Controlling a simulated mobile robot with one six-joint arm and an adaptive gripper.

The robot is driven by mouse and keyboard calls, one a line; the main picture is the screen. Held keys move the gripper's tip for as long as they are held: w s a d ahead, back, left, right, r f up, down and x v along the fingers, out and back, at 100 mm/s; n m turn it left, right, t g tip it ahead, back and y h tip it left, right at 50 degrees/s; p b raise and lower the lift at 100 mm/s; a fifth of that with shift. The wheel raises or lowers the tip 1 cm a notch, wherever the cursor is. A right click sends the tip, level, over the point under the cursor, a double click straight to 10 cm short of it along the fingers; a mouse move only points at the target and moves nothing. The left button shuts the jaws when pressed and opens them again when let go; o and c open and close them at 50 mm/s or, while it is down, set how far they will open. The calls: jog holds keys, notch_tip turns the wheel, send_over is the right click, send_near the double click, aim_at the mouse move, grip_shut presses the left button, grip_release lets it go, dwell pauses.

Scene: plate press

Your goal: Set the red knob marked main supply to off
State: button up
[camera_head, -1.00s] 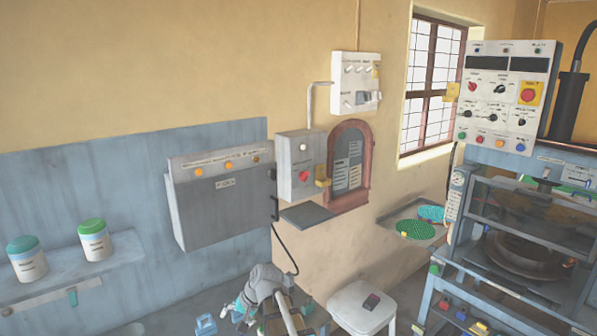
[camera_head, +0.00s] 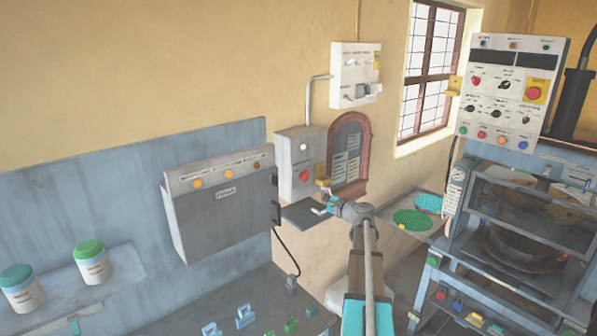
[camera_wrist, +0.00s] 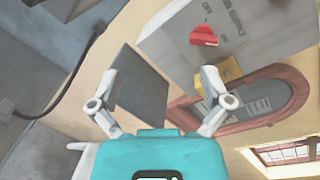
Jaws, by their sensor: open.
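A red knob (camera_head: 304,175) sits on the front of a grey wall box (camera_head: 291,153), below a pale round part. Which way the knob is set I cannot tell surely. My gripper (camera_head: 326,206) is just below and right of the box in the head view, apart from the knob. In the wrist view my gripper (camera_wrist: 160,76) is open and empty, its two fingers spread wide; the knob lies beyond the right finger.
A yellow part (camera_head: 323,181) juts out at the box's lower right. A dark flat shelf (camera_head: 303,214) lies below the box. A wooden arched frame (camera_head: 349,150) is to the right, and a larger grey cabinet (camera_head: 222,202) to the left. The press (camera_head: 505,220) stands at right.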

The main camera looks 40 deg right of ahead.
aim_at(307, 177)
jog(key=d+r+m+t+h, duration=0.1)
jog(key=d+r+m, duration=0.1)
jog(key=d, duration=0.3)
jog(key=shift+s+d+r+h, duration=0.25)
jog(key=shift+s+d+h, duration=0.05)
jog(key=shift+s, duration=0.15)
jog(key=shift+w, duration=0.2)
jog(key=w, duration=0.9)
jog(key=w+a, duration=0.1)
jog(key=w, duration=0.3)
jog(key=shift+w, duration=0.3)
jog(key=shift+c, duration=0.3)
jog(key=c, duration=1.1)
